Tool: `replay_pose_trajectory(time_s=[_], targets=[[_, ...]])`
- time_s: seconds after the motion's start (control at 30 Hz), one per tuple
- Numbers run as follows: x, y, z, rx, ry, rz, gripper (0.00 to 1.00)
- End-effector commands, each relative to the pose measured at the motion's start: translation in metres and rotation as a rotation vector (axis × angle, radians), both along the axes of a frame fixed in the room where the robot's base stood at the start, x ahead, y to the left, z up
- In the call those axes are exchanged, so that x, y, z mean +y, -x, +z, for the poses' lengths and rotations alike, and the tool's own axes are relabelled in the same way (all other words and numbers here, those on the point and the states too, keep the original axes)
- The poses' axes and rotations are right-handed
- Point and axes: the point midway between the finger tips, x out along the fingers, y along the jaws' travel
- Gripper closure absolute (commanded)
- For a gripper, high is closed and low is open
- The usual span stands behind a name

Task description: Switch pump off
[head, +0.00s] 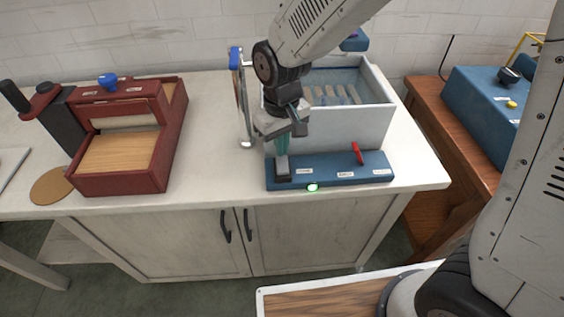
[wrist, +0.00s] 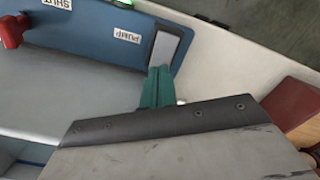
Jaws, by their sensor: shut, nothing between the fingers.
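The blue control panel (head: 325,176) lies at the front of the white counter. At its left end is the pump switch (head: 282,168), a pale rocker in a dark housing. In the wrist view the rocker (wrist: 165,47) sits beside the PUMP label (wrist: 127,36). A small green lamp (head: 313,187) glows on the panel's front edge. My gripper (head: 283,148) is shut and empty, its green fingers pointing down at the switch. In the wrist view the fingertips (wrist: 158,72) overlap the rocker's near end. I cannot tell if they touch it.
A red lever (head: 357,153) stands on the panel's right part. A grey-white basin (head: 375,125) stands right behind the panel. A blue-ended metal frame (head: 240,95) is to the left. A dark red box (head: 175,130) stands further left, with clear counter between.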

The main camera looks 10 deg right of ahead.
Motion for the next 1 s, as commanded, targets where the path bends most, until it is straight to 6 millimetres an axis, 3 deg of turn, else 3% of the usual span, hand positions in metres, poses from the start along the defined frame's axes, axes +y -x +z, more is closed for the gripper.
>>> replay_pose_trajectory(time_s=[1.0], targets=[[0.0,0.0,-0.016,0.001,0.0,0.0,1.0]])
